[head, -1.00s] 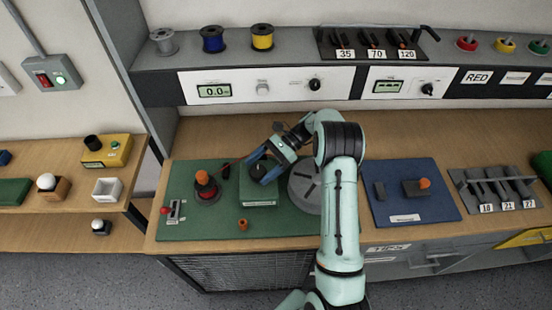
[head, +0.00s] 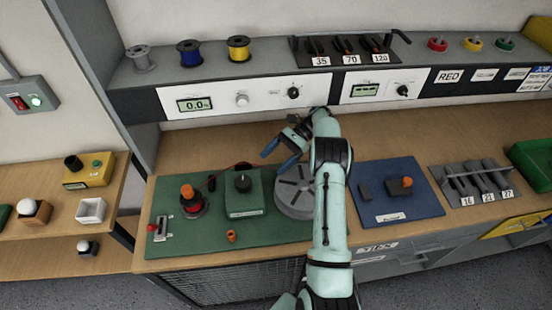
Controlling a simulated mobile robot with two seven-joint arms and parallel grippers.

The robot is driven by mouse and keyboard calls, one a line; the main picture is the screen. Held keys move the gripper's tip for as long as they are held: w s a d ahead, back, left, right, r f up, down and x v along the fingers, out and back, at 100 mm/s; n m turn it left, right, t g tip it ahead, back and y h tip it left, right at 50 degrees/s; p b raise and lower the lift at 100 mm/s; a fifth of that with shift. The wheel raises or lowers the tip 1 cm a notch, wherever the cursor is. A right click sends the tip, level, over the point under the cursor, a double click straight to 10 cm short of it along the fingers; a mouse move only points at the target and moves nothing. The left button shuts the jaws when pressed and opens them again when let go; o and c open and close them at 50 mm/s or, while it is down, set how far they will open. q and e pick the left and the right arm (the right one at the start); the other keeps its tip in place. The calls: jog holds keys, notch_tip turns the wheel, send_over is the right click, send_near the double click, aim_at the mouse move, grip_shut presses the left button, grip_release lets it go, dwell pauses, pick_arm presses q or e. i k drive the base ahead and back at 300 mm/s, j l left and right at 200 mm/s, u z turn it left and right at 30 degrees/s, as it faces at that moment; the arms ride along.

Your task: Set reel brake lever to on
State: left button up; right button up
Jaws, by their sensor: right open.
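A small lever with a red knob (head: 152,227) stands by a grey slotted plate (head: 164,229) at the left end of the green mat (head: 185,248). I take it for the reel brake lever; its label is too small to read. A red and black reel with an orange knob (head: 188,191) stands just right of it. A green box with a black knob (head: 243,183) is further right. My right gripper (head: 279,158) is open and empty above the bench, behind and right of that box, well away from the lever. My left gripper is out of view.
A grey round disc (head: 295,190) lies beside the green box, partly behind my arm. A small orange piece (head: 232,236) stands at the mat's front. A blue mat (head: 401,202) lies to the right. The bench behind the green mat (head: 200,150) is clear.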

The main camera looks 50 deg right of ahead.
aim_at(151, 228)
jog(key=k, duration=1.5)
